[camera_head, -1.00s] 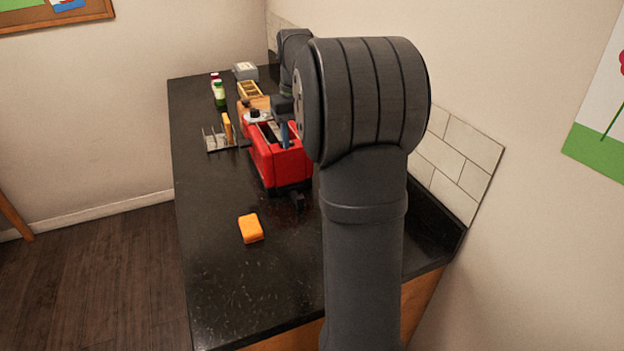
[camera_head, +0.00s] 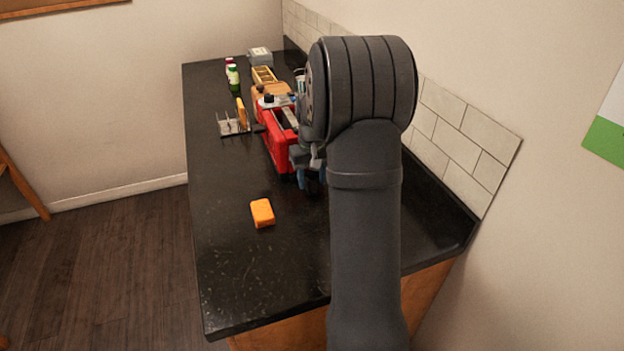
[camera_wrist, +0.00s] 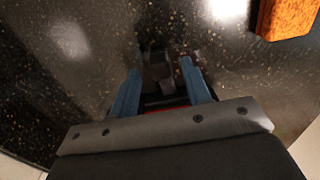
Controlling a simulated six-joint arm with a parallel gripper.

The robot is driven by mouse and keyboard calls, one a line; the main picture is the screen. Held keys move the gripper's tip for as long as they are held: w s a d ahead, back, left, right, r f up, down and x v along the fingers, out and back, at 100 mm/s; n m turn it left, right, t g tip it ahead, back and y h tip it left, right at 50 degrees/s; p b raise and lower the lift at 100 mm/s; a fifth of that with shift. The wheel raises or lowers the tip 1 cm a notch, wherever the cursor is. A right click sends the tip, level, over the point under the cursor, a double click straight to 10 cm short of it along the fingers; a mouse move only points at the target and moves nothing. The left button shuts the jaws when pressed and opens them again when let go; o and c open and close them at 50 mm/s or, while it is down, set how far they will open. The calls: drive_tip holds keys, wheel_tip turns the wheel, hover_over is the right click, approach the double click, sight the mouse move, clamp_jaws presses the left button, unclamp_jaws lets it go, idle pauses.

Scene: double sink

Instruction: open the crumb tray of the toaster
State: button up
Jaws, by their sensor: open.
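The red toaster (camera_head: 277,147) stands on the dark counter, its right side partly hidden by my arm. My gripper (camera_head: 311,184) is low at the toaster's near end, just above the counter. In the wrist view its two blue fingers (camera_wrist: 159,68) are apart. A dark grey protruding part (camera_wrist: 160,72) shows between the fingers, with a thin red strip of the toaster (camera_wrist: 166,109) below it. I cannot tell whether this part is the crumb tray's handle or whether the fingers touch it. The tray itself cannot be made out.
An orange sponge (camera_head: 262,213) lies on the counter (camera_head: 235,265) in front of the toaster; it also shows in the wrist view (camera_wrist: 287,18). A rack (camera_head: 232,127) stands left of the toaster, bottles (camera_head: 233,78) behind. The tiled wall (camera_head: 455,145) is at right. The near-left counter is clear.

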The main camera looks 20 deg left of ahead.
drive_tip(key=shift+f, duration=0.3)
clamp_jaws()
drive_tip(key=shift+s+d, duration=0.1)
drive_tip(key=s+d, duration=1)
drive_tip(key=shift+s+d, duration=0.4)
unclamp_jaws()
